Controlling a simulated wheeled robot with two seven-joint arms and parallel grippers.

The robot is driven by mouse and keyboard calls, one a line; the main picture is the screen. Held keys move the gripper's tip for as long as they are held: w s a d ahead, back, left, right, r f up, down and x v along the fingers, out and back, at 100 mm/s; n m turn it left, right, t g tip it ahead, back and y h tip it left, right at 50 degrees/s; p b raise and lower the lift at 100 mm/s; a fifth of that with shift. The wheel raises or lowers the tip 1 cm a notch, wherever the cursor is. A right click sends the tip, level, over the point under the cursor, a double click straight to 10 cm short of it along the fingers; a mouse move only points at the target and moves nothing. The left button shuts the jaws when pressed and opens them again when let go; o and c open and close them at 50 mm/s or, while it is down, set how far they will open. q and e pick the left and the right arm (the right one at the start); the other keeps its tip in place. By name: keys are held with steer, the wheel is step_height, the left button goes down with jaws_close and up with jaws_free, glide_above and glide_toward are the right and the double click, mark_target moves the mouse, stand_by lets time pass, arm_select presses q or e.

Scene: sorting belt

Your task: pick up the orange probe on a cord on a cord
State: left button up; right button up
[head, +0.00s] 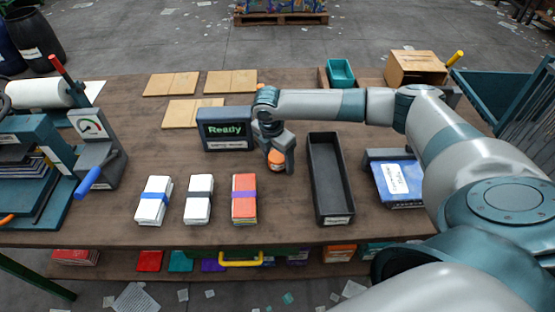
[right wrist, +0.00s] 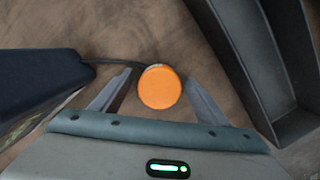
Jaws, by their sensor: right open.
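The orange probe (head: 275,158) is on the table, just right of the small display that reads "Ready" (head: 226,129). In the right wrist view its round orange top (right wrist: 159,87) sits between my fingertips, and a dark cord runs from it to the left toward a dark box. My right gripper (head: 279,163) is open, with its fingers (right wrist: 157,86) on either side of the probe. In the head view the gripper partly hides the probe. My left gripper is not in view.
A long black tray (head: 318,190) lies just right of the gripper. Banded paper stacks (head: 244,206) lie in front to the left. Wooden boards (head: 193,112) lie behind. A blue-topped device (head: 398,183) stands right of the tray.

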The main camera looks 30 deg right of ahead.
mark_target(279, 155)
steer(key=shift+c, duration=0.3)
steer(key=c, duration=1.2)
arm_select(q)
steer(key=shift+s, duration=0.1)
arm_select(e)
steer(key=shift+o, duration=0.2)
steer(key=shift+r, duration=0.1)
